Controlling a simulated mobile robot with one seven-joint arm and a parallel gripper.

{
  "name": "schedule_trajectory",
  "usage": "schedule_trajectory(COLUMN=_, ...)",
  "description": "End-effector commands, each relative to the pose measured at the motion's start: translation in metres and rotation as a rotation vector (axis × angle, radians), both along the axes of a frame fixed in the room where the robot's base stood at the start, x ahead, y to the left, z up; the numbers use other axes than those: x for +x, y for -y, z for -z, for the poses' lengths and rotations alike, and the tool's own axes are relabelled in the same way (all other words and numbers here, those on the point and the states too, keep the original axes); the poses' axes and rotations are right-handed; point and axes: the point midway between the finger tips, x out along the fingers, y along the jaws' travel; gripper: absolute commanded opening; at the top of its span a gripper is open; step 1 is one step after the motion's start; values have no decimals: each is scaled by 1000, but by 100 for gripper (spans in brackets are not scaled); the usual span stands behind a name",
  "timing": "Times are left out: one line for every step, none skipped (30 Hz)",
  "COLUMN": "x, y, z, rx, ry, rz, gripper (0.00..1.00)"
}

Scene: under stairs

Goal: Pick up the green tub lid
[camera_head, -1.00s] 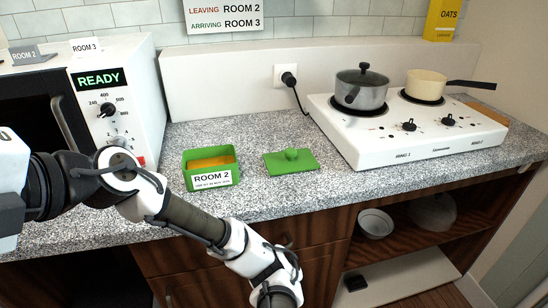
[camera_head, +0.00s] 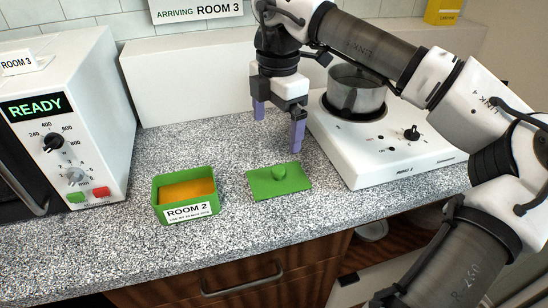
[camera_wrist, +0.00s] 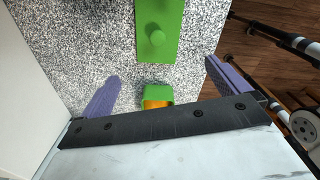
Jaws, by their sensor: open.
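The green tub lid (camera_head: 266,184) lies flat on the speckled counter, a flat rectangle with a round knob on top. It also shows in the wrist view (camera_wrist: 170,38), partly cut off by the top edge. My gripper (camera_head: 278,130) is open and empty, its two purple fingers pointing down above the counter, apart from the lid and above and behind it in the head view.
A white microwave (camera_head: 88,120) reading "READY" stands at the left. A white hotplate (camera_head: 390,155) with a steel pot (camera_head: 352,92) stands at the right, partly hidden by my arm. The counter (camera_head: 120,235) in front is clear, with a drawer handle (camera_head: 242,282) below its edge.

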Motion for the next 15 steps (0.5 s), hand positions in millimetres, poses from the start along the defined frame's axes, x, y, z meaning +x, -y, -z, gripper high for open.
schedule_trajectory(x=0, y=6, z=-1, rx=-14, ry=1, rz=20, gripper=100)
schedule_trajectory(x=1, y=8, z=-2, rx=-20, ry=0, rz=28, gripper=100)
schedule_trajectory(x=1, y=10, z=-1, rx=-25, ry=0, rz=35, gripper=100)
schedule_trajectory(x=1, y=11, z=1, rx=-27, ry=-1, rz=38, gripper=100)
schedule_trajectory(x=1, y=11, z=3, rx=-29, ry=-2, rz=40, gripper=100)
schedule_trajectory(x=1, y=11, z=7, rx=-28, ry=-2, rz=41, gripper=100)
schedule_trajectory(x=1, y=11, z=12, rx=-27, ry=-3, rz=40, gripper=100)
schedule_trajectory(x=1, y=11, z=17, rx=-26, ry=-3, rz=38, gripper=100)
schedule_trajectory(x=0, y=11, z=25, rx=-25, ry=-4, rz=37, gripper=100)
schedule_trajectory(x=0, y=10, z=31, rx=-25, ry=-5, rz=36, gripper=100)
schedule_trajectory(x=1, y=10, z=38, rx=-24, ry=-4, rz=36, gripper=100)
schedule_trajectory(x=1, y=10, z=46, rx=-24, ry=-4, rz=37, gripper=100)
schedule_trajectory(x=0, y=10, z=52, rx=-25, ry=-4, rz=36, gripper=100)
schedule_trajectory(x=0, y=10, z=57, rx=-24, ry=-4, rz=35, gripper=100)
schedule_trajectory(x=1, y=10, z=64, rx=-23, ry=-3, rz=36, gripper=100)
